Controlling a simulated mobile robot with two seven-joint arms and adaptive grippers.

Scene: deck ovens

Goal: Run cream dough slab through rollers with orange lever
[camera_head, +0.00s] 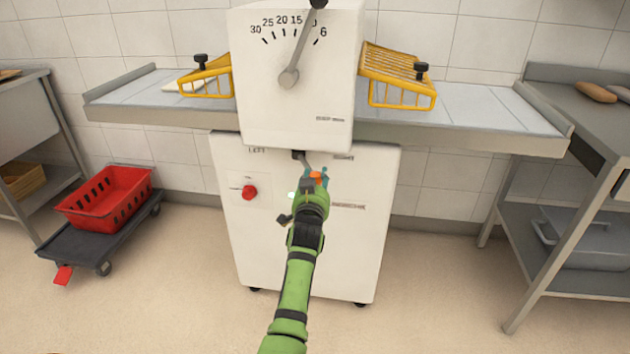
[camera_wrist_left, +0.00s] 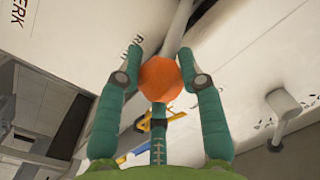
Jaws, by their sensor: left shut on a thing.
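The orange lever (camera_head: 315,175) has a round knob and sits low on the front of the white sheeter machine (camera_head: 293,95). In the left wrist view the knob (camera_wrist_left: 161,78) lies between both fingers at the end of a grey rod. My left gripper (camera_head: 315,181) is shut on it and partly covers it in the head view. The cream dough slab (camera_head: 183,86) appears as a pale flat piece on the left table, partly under the left yellow guard. The rollers are hidden behind the machine's front housing. My right gripper is not in view.
Yellow wire guards (camera_head: 400,76) flank the machine, with the right table (camera_head: 480,108) bare. A red knob (camera_head: 249,192) is left of the lever. A red crate (camera_head: 104,197) on a dolly stands at left, and a steel bench (camera_head: 575,110) at right.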

